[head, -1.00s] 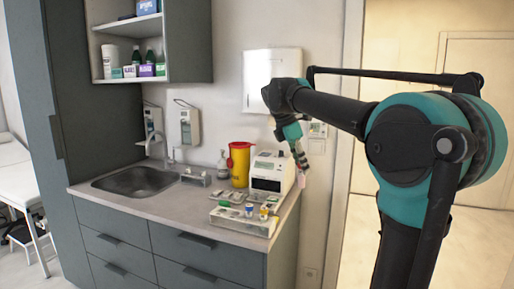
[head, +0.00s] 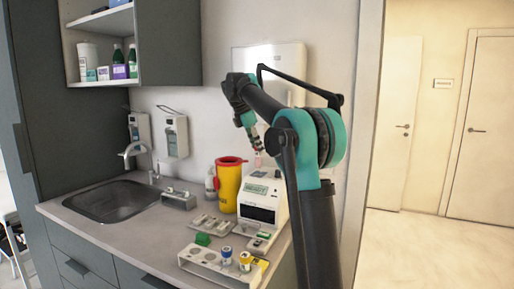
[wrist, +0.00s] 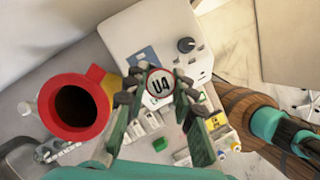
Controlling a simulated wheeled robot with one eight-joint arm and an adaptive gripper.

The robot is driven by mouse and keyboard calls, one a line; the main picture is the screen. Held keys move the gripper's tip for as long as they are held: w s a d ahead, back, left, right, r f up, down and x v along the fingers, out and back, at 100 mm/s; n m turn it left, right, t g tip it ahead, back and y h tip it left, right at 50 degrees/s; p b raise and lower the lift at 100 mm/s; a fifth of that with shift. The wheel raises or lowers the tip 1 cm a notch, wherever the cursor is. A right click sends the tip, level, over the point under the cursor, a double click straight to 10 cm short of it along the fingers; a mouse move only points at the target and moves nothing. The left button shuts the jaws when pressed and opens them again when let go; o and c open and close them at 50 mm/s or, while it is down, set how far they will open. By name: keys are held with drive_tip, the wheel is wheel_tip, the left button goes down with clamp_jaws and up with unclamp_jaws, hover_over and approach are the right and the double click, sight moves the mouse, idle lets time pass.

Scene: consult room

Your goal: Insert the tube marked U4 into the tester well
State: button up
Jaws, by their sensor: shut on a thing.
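The tube marked U4 (wrist: 159,83) is in my gripper (wrist: 160,90); its round, red-rimmed cap with black letters faces the wrist camera. My gripper (head: 257,143) is shut on it, and the pinkish tube (head: 258,160) hangs down, roughly upright, in the head view. The tester also shows in the wrist view (wrist: 150,35), with a black knob. I cannot make out the well.
A yellow sharps bin (head: 228,190) with a red rim stands close left of the tester. A white rack (head: 205,266) with blue- and yellow-capped tubes is in front. A green item (head: 203,239) and small trays lie behind it. A sink (head: 118,200) is at left.

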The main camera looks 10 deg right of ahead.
sight(257, 164)
drive_tip(key=shift+w+f, duration=0.1)
drive_tip(key=shift+w, duration=0.6)
drive_tip(key=shift+s+f, duration=0.1)
drive_tip(key=shift+f, duration=1.05)
drive_tip(key=shift+f, duration=0.25)
drive_tip(key=shift+f, duration=2.3)
drive_tip(key=o, duration=1)
drive_tip(key=shift+r, duration=0.1)
